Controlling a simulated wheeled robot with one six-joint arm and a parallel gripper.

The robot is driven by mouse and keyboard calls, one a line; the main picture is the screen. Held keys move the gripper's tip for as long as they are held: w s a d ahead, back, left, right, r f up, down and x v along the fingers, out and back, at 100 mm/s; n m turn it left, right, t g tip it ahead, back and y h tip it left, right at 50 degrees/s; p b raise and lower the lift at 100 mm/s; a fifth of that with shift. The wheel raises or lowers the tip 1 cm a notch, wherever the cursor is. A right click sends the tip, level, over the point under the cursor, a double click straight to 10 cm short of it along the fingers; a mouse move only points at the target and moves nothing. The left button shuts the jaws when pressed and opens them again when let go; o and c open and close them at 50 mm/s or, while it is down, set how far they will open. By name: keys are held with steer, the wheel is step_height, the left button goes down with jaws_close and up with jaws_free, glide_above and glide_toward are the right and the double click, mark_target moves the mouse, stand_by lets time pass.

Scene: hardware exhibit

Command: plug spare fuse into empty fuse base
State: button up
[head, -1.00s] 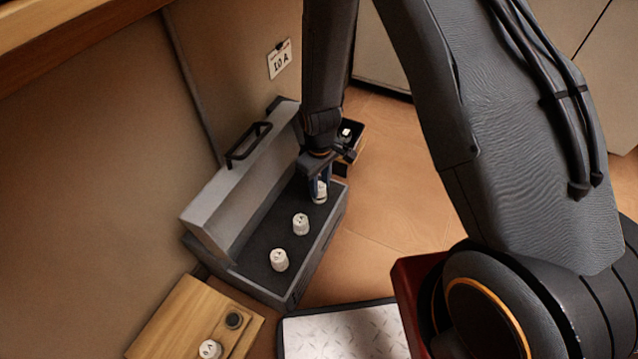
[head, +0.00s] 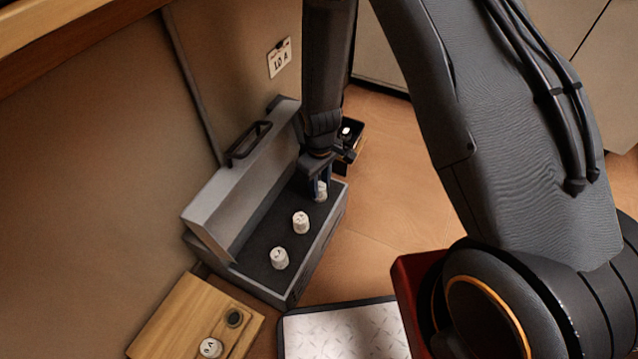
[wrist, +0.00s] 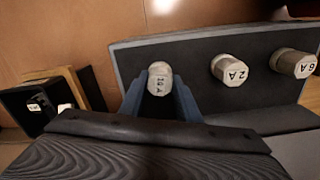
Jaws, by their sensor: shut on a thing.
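My gripper (head: 319,182) points down at the far end of the open grey case and is shut on a white fuse (head: 321,192). In the wrist view this fuse (wrist: 160,80) sits between the blue fingers, and its label appears to read 10 A. Two more white fuses stand on the case's dark insert: one marked 2 A (wrist: 230,71) and one marked 6 A (wrist: 294,63). A wooden board (head: 178,318) at the lower left bears an empty dark round fuse base (head: 234,318) and a white fuse (head: 210,348). Whether the held fuse still touches the insert is unclear.
The case (head: 215,258) has its handled lid raised against the wall side. A small dark box (head: 350,132) stands behind the gripper. A metal tread plate (head: 345,332) lies right of the board.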

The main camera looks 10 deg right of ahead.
steer(key=shift+f, duration=0.1)
steer(key=o, duration=1.6)
steer(key=shift+r+p, duration=3.1)
steer(key=shift+r, duration=0.35)
steer(key=shift+r, duration=0.1)
